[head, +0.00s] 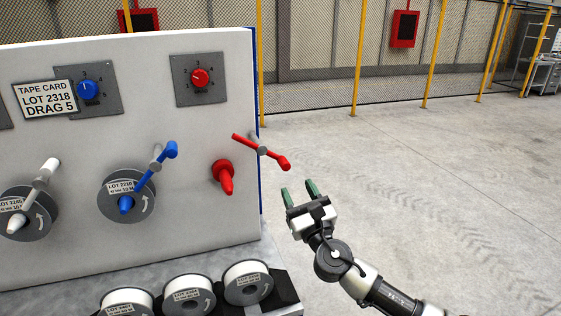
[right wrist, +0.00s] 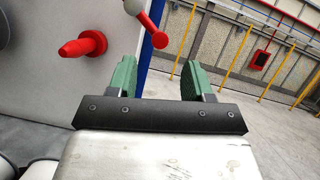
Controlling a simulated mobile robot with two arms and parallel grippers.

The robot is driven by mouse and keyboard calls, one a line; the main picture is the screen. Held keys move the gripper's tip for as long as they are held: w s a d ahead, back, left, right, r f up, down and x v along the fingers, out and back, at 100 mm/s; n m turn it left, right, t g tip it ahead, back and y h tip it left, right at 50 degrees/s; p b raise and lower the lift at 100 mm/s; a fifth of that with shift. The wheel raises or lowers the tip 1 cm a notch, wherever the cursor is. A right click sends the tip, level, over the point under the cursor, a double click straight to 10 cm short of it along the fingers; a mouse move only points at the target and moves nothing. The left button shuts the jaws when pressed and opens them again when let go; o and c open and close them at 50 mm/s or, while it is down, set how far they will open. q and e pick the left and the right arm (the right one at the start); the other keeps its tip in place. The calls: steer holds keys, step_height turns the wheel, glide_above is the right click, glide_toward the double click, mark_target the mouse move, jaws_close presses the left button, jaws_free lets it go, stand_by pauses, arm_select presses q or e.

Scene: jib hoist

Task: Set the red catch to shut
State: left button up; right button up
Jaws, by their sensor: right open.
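The red catch (head: 262,151) is a red lever on a grey pivot near the right edge of the white panel. Its arm slopes down to the right and ends in a red knob. In the right wrist view the knob end of the red catch (right wrist: 158,38) shows at the top, beyond my fingers. A red spindle (head: 224,177) sticks out of the panel below it, bare of any reel. My right gripper (head: 300,192) is open and empty, below and to the right of the catch's knob, apart from it. My left gripper is not in view.
Blue (head: 166,156) and white (head: 47,172) levers with reels stand further left on the panel. Several loose reels (head: 188,295) sit in a rack below. A red dial (head: 200,78) is above the catch. The floor at right is clear.

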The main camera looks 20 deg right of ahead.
mark_target(288, 168)
steer(key=p+x, duration=0.1)
steer(key=x, duration=0.8)
steer(key=shift+s+d, duration=0.1)
jaws_close()
